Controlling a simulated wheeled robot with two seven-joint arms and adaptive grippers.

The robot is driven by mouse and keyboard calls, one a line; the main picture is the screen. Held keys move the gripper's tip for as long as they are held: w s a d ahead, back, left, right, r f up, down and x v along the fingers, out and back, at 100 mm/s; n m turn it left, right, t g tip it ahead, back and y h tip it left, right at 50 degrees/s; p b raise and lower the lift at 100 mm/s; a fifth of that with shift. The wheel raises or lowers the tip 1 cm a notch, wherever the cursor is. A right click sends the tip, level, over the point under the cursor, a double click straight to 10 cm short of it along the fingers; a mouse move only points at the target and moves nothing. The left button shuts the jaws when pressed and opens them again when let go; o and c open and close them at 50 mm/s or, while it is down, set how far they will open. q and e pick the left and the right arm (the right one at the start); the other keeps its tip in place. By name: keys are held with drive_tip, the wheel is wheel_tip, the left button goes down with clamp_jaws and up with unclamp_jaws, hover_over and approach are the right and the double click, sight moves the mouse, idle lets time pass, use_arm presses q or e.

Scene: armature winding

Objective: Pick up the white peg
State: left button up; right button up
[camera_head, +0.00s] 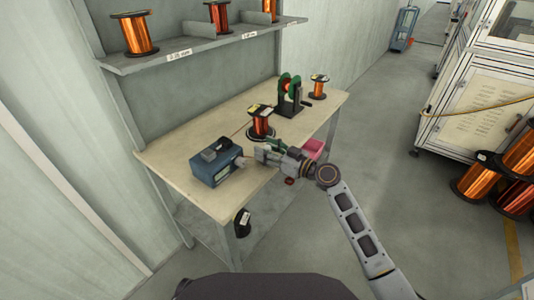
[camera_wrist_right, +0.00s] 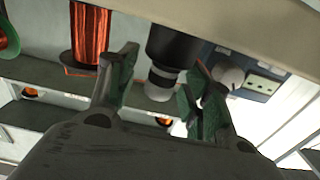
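My right gripper (camera_head: 264,153) is low over the table's front part, just right of the blue box. Its fingers (camera_wrist_right: 165,82) are apart in the right wrist view. A dark cylinder with pale grey end sections (camera_wrist_right: 163,80) shows between and beyond them; I see no clear grip on it. A pale round part (camera_wrist_right: 228,75) shows by the blue box, partly behind the right-hand finger. I cannot tell surely which pale part is the white peg. My left gripper does not show.
The blue box (camera_head: 212,165) stands at the table's (camera_head: 180,150) front left. A copper spool (camera_head: 260,122) stands behind my gripper, a green-wheeled winder (camera_head: 290,93) farther back. A shelf (camera_head: 200,43) with spools hangs above.

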sight(267, 147)
drive_tip(key=c, duration=1)
drive_tip(key=shift+r, duration=0.75)
use_arm(q)
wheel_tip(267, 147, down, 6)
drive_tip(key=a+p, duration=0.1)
drive_tip(key=p, duration=0.1)
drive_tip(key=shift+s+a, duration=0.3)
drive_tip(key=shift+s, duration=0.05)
use_arm(e)
drive_tip(key=shift+r, duration=4.3)
